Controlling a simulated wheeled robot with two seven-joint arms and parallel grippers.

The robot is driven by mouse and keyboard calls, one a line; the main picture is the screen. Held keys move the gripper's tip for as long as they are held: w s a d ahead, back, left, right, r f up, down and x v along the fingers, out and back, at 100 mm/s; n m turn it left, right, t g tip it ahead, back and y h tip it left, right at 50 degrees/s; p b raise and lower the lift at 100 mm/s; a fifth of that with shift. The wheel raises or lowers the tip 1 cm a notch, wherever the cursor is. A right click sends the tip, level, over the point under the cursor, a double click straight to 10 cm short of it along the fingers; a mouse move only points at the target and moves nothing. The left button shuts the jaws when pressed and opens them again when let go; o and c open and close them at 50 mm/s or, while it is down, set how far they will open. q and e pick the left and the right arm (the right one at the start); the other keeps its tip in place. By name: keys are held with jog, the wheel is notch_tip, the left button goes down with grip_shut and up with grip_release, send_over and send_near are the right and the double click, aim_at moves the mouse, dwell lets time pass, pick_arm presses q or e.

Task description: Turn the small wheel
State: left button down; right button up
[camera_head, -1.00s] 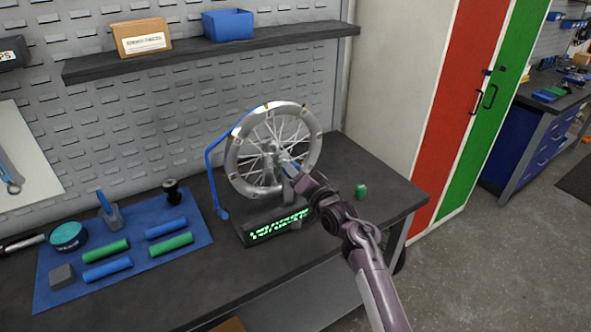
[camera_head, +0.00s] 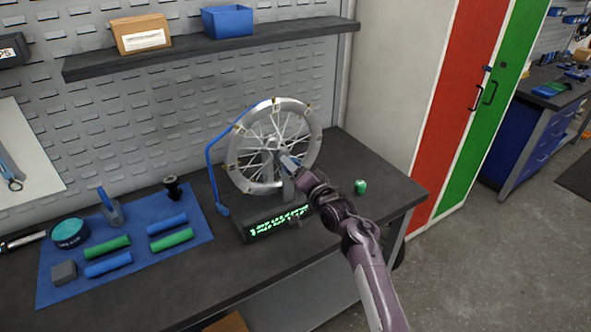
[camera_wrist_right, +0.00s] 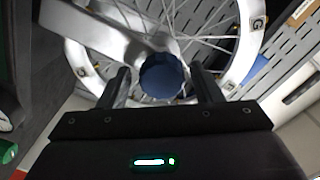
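A spoked silver wheel (camera_head: 312,124) stands upright in a dark stand with a blue arm at the back of the workbench. A green-lit display (camera_head: 278,222) is on the stand's base. My right gripper (camera_head: 288,163) is at the wheel's hub. In the right wrist view, a round dark-blue knob (camera_wrist_right: 164,77) is in front of the hub. The two fingers of my right gripper (camera_wrist_right: 163,86) are apart, one on each side of the knob, with narrow gaps showing. The wheel's rim (camera_wrist_right: 240,65) is behind them. My left gripper is not in view.
A blue mat (camera_head: 142,243) with blue and green cylinders, a teal-topped tin (camera_head: 69,232) and other small items lies left of the stand. A small green object (camera_head: 360,187) is right of my right gripper. A shelf (camera_head: 215,50) is above.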

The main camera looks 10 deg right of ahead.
dwell(0.3)
jog(key=b+v, duration=0.1)
jog(key=v, duration=0.6)
jog(key=shift+s+d+r+b, duration=0.1)
jog(key=shift+s+d+b, duration=0.05)
jog(key=shift+s+b, duration=0.25)
jog(key=shift+w, duration=0.1)
